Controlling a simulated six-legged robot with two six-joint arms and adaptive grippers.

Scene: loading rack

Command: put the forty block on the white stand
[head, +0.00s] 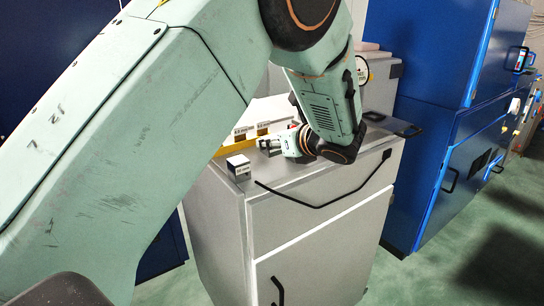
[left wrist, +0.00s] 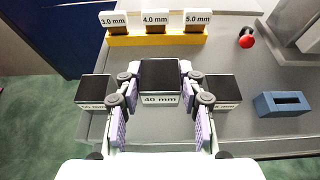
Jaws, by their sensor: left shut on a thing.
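The forty block, with a black top and a white "40 mm" label, is between the fingers of my left gripper (left wrist: 160,100) in the left wrist view; its black top (left wrist: 159,75) faces the camera. In the head view my left gripper (head: 271,146) is low over the grey cabinet top, beside the yellow rack, and the block in it is hard to make out. I cannot tell whether the block touches the surface. I cannot pick out the white stand with certainty. My right gripper is not in view.
Similar black-topped blocks stand left (left wrist: 93,90) and right (left wrist: 222,88) of the gripper. A yellow rack (left wrist: 128,40) holds labelled pieces behind it. A blue slotted block (left wrist: 282,104) and a red button (left wrist: 246,38) are to the right. A black handle (head: 325,206) runs along the cabinet front.

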